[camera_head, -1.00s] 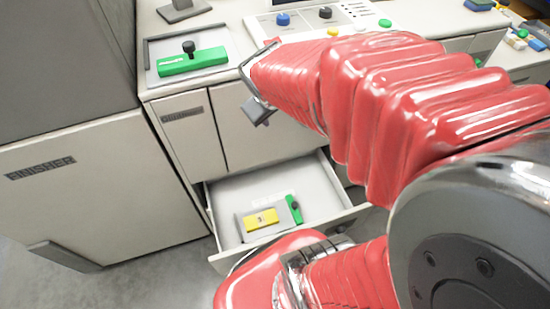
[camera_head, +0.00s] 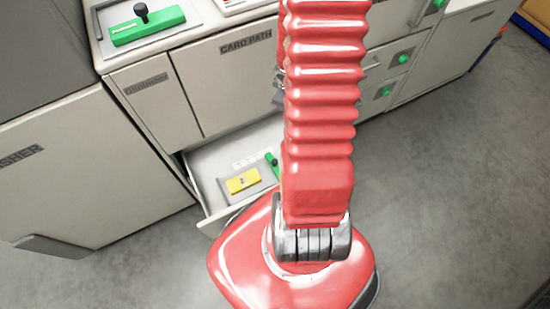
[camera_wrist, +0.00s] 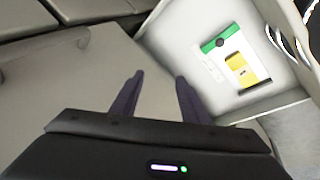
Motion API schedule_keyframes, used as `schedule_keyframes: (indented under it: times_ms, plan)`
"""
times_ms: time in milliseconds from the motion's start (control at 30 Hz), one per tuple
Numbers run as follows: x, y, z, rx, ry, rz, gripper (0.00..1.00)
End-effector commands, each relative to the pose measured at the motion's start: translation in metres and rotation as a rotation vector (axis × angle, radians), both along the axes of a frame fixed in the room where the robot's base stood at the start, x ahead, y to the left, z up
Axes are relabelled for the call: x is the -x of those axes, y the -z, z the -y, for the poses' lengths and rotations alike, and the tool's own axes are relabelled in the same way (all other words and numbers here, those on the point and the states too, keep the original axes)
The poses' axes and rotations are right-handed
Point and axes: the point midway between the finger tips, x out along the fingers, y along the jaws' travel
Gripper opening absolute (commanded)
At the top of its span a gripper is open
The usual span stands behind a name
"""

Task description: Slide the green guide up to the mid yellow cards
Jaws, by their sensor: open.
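The green guide (camera_head: 272,164), a bar with a dark knob, lies in the open drawer (camera_head: 205,157). The arm hides part of the drawer in the head view. The yellow cards (camera_head: 242,182) lie on a small tray beside the guide. In the wrist view the guide (camera_wrist: 221,40) and yellow cards (camera_wrist: 241,71) lie apart, with a pale strip between them. My gripper (camera_wrist: 159,78) is open and empty, its dark fingers pointing at a pale cabinet surface, left of the drawer's contents. In the head view the arm mostly hides it.
Another green bar with a black knob (camera_head: 148,27) lies in a tray on the counter. The card path cabinet front (camera_head: 240,75) rises behind the drawer. Cabinets with green knobs (camera_head: 403,58) stand at right. Grey floor (camera_head: 450,180) is clear at right.

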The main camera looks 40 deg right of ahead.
Motion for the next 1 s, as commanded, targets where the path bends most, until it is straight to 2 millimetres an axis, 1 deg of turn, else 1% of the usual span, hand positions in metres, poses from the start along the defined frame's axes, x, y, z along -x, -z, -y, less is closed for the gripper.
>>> schedule_keyframes:
  times_ms: [33, 167, 267, 400, 500, 600, 700, 800, 1000]
  plan:
    - [0.008, 0.017, 0.001, -0.025, -0.021, -0.014, 0.41]
    - [0.023, 0.053, 0.0, -0.082, -0.066, -0.021, 0.41]
    - [0.035, 0.08, -0.005, -0.133, -0.098, -0.02, 0.41]
    - [0.054, 0.116, -0.017, -0.215, -0.142, -0.012, 0.41]
    - [0.067, 0.138, -0.029, -0.277, -0.17, 0.001, 0.41]
    - [0.077, 0.155, -0.041, -0.328, -0.19, 0.018, 0.41]
    - [0.084, 0.164, -0.049, -0.362, -0.205, 0.031, 0.41]
    - [0.086, 0.168, -0.053, -0.377, -0.213, 0.036, 0.41]
    - [0.086, 0.168, -0.054, -0.38, -0.214, 0.037, 0.41]
